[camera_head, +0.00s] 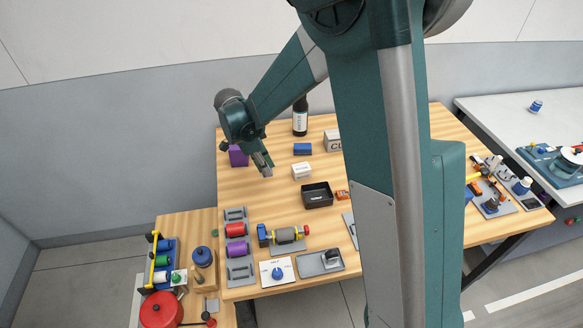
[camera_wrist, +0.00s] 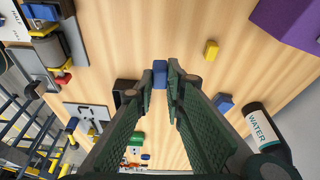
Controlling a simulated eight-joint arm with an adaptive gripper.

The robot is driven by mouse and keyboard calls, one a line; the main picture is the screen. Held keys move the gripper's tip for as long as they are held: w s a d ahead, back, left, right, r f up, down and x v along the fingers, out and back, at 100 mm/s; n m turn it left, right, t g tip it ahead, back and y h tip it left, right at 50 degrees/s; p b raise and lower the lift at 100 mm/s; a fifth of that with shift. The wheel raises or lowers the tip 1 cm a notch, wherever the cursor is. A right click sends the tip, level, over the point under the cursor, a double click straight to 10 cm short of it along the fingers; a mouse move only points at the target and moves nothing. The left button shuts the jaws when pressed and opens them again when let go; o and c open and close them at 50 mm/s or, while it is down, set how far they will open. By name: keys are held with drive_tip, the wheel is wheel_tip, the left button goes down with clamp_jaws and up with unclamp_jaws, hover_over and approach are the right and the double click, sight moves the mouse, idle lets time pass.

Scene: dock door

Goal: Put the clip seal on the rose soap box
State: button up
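My gripper (camera_head: 266,172) hangs over the left part of the wooden table, left of a small white box (camera_head: 301,171). In the wrist view my gripper (camera_wrist: 160,75) has its two fingertips close together on a small blue piece (camera_wrist: 160,74), which looks like the clip seal. The blue piece cannot be made out in the head view. The white box is probably the rose soap box, but its label is too small to read. The fingers seem to hide it in the wrist view. The gripper and the white box are apart.
A black tray (camera_head: 317,195) stands in front of the white box, and a blue box (camera_head: 302,149) lies behind it. A dark bottle (camera_head: 300,117) stands at the back, and a purple box (camera_head: 238,156) is left of my gripper. A yellow block (camera_wrist: 210,49) lies on bare wood.

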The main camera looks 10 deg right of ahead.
wheel_tip(320, 180, up, 5)
drive_tip(key=m+p, duration=0.1)
drive_tip(key=p, duration=0.3)
hover_over(304, 167)
drive_tip(key=a, duration=0.1)
drive_tip(key=shift+w+a+f, duration=0.1)
drive_tip(key=shift+w+a, duration=0.05)
drive_tip(key=shift+a, duration=0.05)
drive_tip(key=shift+f, duration=3.15)
drive_tip(key=shift+f, duration=0.1)
drive_tip(key=shift+f, duration=1.75)
drive_tip(key=shift+f, duration=0.2)
drive_tip(key=o, duration=0.7)
drive_tip(key=shift+c, duration=0.2)
drive_tip(key=shift+r, duration=0.3)
